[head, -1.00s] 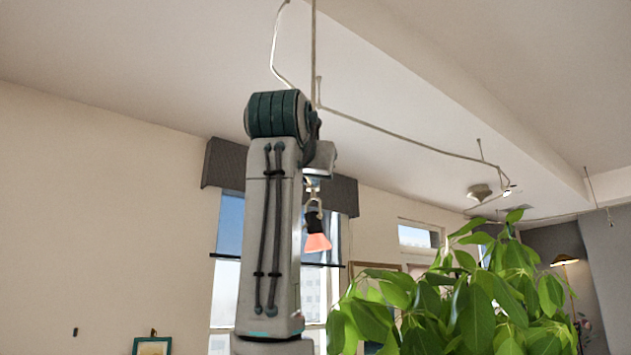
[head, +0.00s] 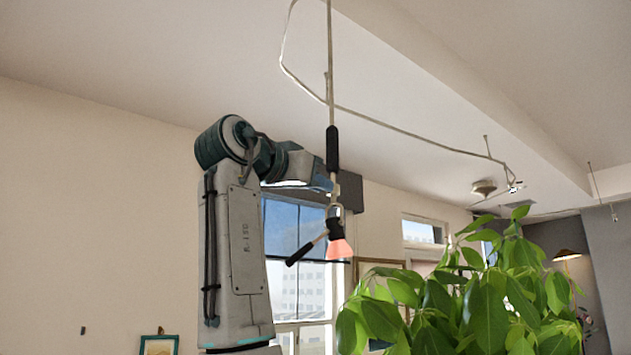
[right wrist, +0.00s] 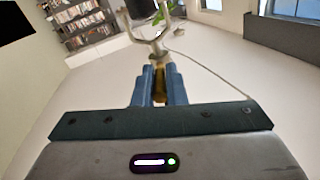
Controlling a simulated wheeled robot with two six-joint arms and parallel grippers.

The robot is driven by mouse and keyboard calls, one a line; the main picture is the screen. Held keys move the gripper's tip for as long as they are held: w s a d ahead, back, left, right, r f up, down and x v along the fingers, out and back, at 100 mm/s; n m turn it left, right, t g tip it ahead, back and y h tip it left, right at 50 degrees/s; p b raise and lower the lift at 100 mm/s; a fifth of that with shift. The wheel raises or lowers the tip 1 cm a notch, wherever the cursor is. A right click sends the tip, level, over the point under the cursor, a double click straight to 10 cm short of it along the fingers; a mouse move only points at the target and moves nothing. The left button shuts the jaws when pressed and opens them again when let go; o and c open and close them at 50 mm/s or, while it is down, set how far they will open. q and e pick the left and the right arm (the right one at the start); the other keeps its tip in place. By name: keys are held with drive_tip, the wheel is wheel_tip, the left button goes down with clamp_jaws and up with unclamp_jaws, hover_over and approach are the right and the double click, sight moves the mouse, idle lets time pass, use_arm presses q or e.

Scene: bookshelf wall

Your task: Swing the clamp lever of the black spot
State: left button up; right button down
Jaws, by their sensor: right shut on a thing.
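The black spot (head: 337,229) hangs from a thin pole in the head view, with a glowing orange-pink face. A black lever-like handle (head: 300,254) sticks out from it to the lower left. My right gripper (head: 331,188) is at the pale stem (head: 333,201) just above the spot's fork. In the right wrist view its blue jaws (right wrist: 160,86) are shut on a narrow brassy piece, which looks like this stem. The pale fork (right wrist: 150,42) and the black spot (right wrist: 140,8) show beyond the jaws. My left gripper is not in view.
A black sleeve (head: 332,148) sits on the pole above my gripper. A bent ceiling rail (head: 410,127) runs overhead. A large leafy plant (head: 465,300) stands to the lower right. A window (head: 300,260) is behind my arm.

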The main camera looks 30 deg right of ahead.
drive_tip(key=c, duration=1.5)
unclamp_jaws()
drive_tip(key=shift+d, duration=0.1)
drive_tip(key=shift+s+a+f+b, duration=0.1)
drive_tip(key=shift+a+f+b, duration=0.05)
drive_tip(key=shift+a+b, duration=0.2)
drive_tip(key=b+v, duration=0.3)
drive_tip(key=v, duration=0.7)
drive_tip(key=shift+d, duration=0.1)
